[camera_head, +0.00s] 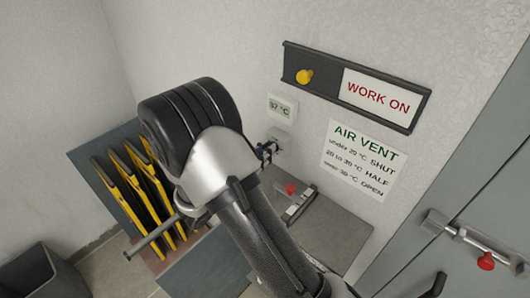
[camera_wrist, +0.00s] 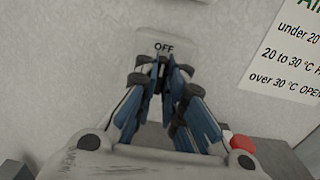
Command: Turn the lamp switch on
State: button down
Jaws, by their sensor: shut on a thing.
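The lamp switch (camera_wrist: 183,40) is a pale plate on the wall with the word OFF showing near its top in the wrist view. It also shows in the head view (camera_head: 284,137), small and partly behind my gripper. My gripper (camera_wrist: 162,78) is at the plate, its blue-padded fingers close together just below the word OFF. It is shut on the switch's lever, which the fingertips mostly hide. In the head view my gripper (camera_head: 267,151) reaches the wall beside my wrist. The lever's exact position cannot be seen.
A display (camera_head: 283,107) reading about 57 °C sits above the switch. A sliding WORK ON sign (camera_head: 376,94) with a yellow knob and an AIR VENT notice (camera_head: 360,158) are to the right. A red knob (camera_head: 291,189) is below. Yellow-edged plates (camera_head: 150,195) stand at left.

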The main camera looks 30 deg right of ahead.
jog(key=shift+b, duration=0.35)
jog(key=m+b, duration=0.6)
jog(key=b, duration=0.3)
jog(key=m+b, duration=0.6)
jog(key=b, duration=0.2)
jog(key=m+b, duration=0.5)
jog(key=b, duration=0.4)
jog(key=shift+s+d+f+m+b, duration=0.1)
jog(key=shift+s+f+m+b, duration=0.1)
jog(key=shift+f+m+b, duration=0.15)
jog(key=shift+r+m, duration=0.15)
jog(key=shift+m, duration=0.1)
jog(key=c, duration=1.7)
grip_release()
